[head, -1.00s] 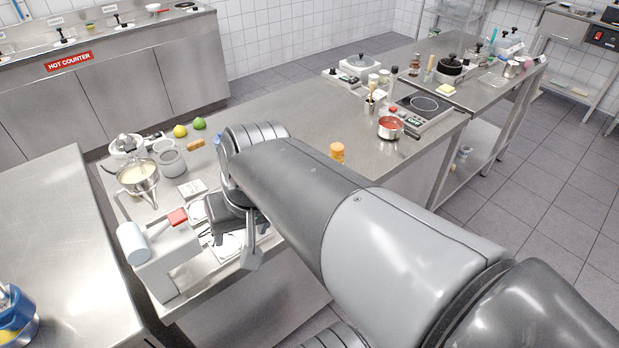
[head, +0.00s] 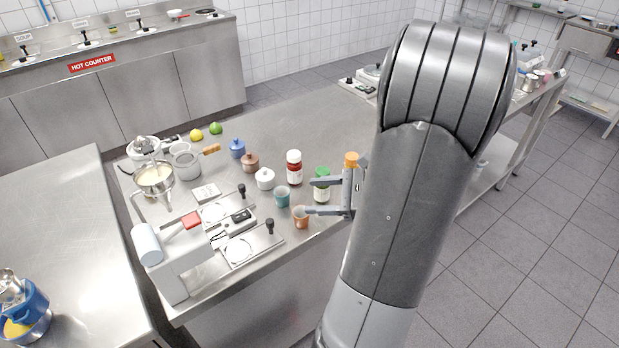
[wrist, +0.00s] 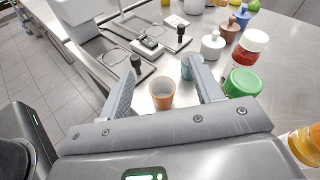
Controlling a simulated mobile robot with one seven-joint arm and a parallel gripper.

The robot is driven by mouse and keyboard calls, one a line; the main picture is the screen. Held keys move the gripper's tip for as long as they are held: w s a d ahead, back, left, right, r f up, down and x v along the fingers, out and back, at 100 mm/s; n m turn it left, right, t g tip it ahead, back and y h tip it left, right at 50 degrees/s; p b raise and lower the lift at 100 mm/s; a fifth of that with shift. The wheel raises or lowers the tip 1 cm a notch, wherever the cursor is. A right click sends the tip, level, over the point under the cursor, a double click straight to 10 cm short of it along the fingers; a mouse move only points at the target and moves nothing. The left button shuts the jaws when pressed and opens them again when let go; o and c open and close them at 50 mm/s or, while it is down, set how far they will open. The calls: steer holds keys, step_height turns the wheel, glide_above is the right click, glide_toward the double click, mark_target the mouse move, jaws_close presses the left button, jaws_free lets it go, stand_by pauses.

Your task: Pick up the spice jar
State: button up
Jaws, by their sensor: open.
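Three capped jars that could be the spice jar stand on the steel table. One has a white lid and red contents (head: 294,166), one a green lid (head: 322,172), one an orange lid (head: 351,160). My gripper (head: 316,197) is open and empty, its fingers pointing left, close to the green-lidded jar. In the wrist view, the green-lidded jar (wrist: 243,82) is just right of the right finger, outside the jaws. The white-lidded jar (wrist: 250,46) is beyond it. The orange-lidded jar (wrist: 306,145) is at the right edge, partly cut off.
An orange cup (wrist: 162,94) shows between my fingers, with a teal cup (wrist: 190,66) beyond. A white pot (head: 265,179), brown pot (head: 250,163) and blue pot (head: 237,149) stand left of the jars. A steel-lidded container unit (head: 240,245) lies at the table's front.

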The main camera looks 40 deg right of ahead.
steer(key=s+d+f+m+t+h, duration=0.1)
steer(key=d+m+t+h, duration=0.15)
steer(key=d, duration=0.25)
steer(key=s+d+f+m+t+h, duration=0.2)
steer(key=d+m+t, duration=0.1)
steer(key=d+m, duration=0.15)
steer(key=shift+y, duration=0.25)
steer(key=x, duration=1)
steer(key=shift+w+d+r, duration=0.25)
steer(key=shift+w+d, duration=0.1)
steer(key=shift+w, duration=0.05)
steer(key=shift+c, duration=0.5)
steer(key=c, duration=1)
